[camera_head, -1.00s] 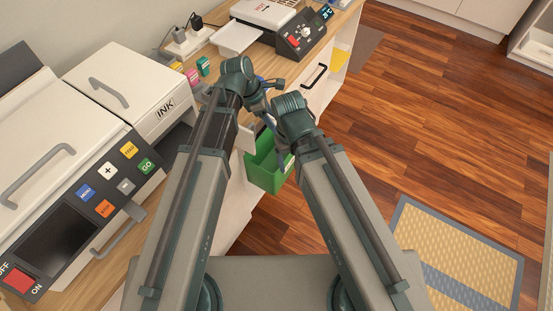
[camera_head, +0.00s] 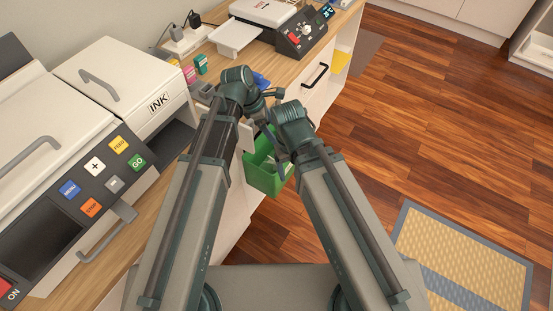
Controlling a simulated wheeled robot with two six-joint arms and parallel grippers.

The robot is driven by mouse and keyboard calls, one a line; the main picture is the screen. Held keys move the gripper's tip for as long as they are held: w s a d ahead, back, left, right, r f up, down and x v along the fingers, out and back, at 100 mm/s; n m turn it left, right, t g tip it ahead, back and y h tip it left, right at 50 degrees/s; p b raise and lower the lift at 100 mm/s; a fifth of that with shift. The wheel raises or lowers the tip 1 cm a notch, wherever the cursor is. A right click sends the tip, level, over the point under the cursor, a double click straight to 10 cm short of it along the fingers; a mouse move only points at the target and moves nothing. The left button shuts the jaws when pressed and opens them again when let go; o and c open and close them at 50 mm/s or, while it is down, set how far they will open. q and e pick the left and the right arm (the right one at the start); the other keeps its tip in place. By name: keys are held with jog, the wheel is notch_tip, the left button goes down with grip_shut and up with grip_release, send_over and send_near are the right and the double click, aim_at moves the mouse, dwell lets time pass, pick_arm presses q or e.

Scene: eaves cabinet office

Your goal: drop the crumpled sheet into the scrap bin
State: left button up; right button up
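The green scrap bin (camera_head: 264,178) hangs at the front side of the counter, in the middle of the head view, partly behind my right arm. A small pale patch shows in its opening; I cannot tell whether it is the crumpled sheet. I do not see the sheet clearly anywhere else. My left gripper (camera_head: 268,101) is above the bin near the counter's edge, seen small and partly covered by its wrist. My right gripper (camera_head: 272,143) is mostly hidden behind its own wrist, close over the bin. Whether either one is open or shut does not show.
A large printer (camera_head: 60,165) with coloured buttons fills the left of the counter. A smaller device (camera_head: 300,35) with a dark panel stands at the back. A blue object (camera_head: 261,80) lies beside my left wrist. The wooden floor (camera_head: 430,120) to the right is clear, with a mat (camera_head: 465,245).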

pick_arm(q)
jog(key=p+v, duration=1.2)
jog(key=v, duration=0.1)
jog(key=shift+r+p, duration=0.4)
jog(key=shift+f, duration=0.15)
jog(key=b+x, duration=1.2)
jog(key=shift+f, duration=0.4)
jog(key=shift+r, duration=0.1)
